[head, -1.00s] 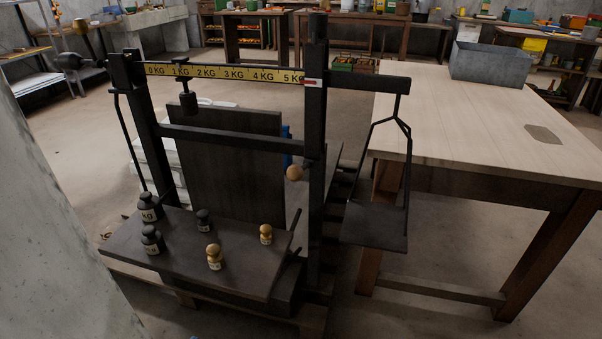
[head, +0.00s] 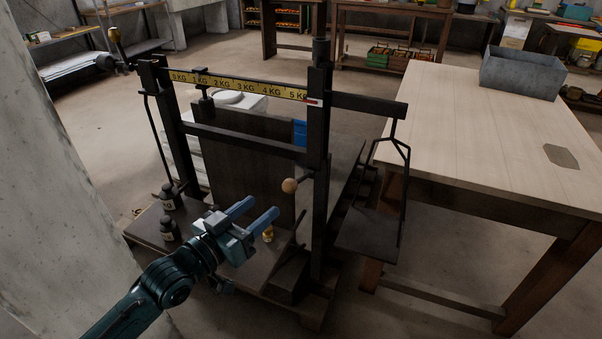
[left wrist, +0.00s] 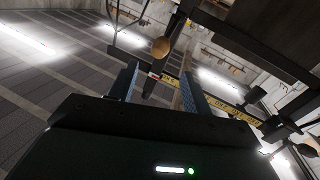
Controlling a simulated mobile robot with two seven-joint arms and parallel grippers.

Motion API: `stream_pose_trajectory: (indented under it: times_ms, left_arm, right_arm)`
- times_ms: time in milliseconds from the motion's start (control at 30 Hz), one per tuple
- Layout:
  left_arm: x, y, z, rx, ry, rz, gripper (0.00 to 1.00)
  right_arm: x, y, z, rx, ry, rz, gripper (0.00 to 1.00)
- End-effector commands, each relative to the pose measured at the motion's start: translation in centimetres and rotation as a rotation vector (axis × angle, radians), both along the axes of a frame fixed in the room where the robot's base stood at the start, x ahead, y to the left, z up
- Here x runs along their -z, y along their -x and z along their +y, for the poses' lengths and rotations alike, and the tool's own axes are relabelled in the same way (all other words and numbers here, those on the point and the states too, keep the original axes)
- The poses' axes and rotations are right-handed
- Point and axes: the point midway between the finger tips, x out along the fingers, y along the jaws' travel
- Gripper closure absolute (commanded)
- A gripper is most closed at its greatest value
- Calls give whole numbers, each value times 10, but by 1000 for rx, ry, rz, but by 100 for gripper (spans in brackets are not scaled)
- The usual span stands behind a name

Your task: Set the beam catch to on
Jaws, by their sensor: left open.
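The beam scale (head: 247,142) stands on a low pallet. Its yellow beam (head: 240,84) is marked in KG. A lever with a round wooden knob (head: 289,185) sticks out from the right post, and I take it to be the beam catch. The knob also shows in the left wrist view (left wrist: 161,46), beyond the fingertips. My left gripper (head: 263,207) is open and empty, with blue fingers. It is over the scale platform, left of and below the knob in the head view, and apart from it. My right gripper is out of view.
Dark weights (head: 170,230) and a brass weight (head: 268,234) stand on the platform; my arm hides others. A hanging pan (head: 367,235) is right of the post. A wooden table (head: 470,120) with a grey metal bin (head: 522,73) stands at the right. A concrete pillar (head: 40,180) is at the left.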

Motion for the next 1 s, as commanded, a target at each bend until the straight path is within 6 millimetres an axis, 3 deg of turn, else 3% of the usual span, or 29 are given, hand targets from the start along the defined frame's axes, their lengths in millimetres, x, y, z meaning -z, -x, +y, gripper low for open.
stream_pose_trajectory:
  times_ms: [600, 1000]
  left_arm:
    - [1, -93, -61, -1, -1, 0, 51]
    - [1, -105, -69, -1, -1, 0, 51]
  right_arm:
    - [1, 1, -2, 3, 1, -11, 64]
    - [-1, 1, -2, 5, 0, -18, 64]
